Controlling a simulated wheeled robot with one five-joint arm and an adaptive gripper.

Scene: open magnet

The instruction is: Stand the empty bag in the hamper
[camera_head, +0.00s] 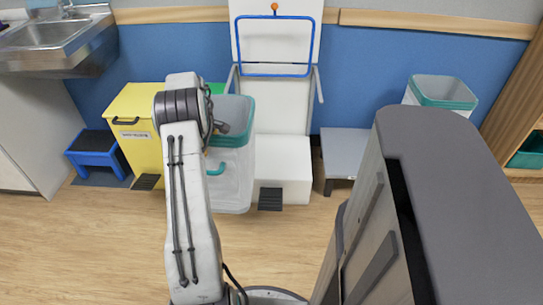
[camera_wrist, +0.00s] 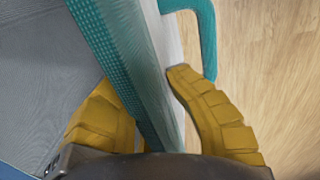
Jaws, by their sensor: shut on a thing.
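My gripper (camera_wrist: 152,88) is shut on the teal rim of a pale, translucent-sided bag (camera_head: 235,180). In the wrist view, the yellow fingers lie on either side of the bag's wall (camera_wrist: 128,70), with its grey inside to the left and a teal handle to the right. In the head view, the bag is upright in front of the white chair-like unit, partly hidden by my arm. I cannot tell whether its base touches the floor. A similar pale, teal-rimmed container (camera_head: 441,93) stands at the back right. I cannot tell for sure which thing is the hamper.
A yellow box (camera_head: 125,103) with a dark handle and label stands left of my arm, beside a blue step stool (camera_head: 92,148). A white unit (camera_head: 283,175) and a low grey bench (camera_head: 346,146) line the blue wall. Open wooden floor (camera_head: 90,235) lies in front.

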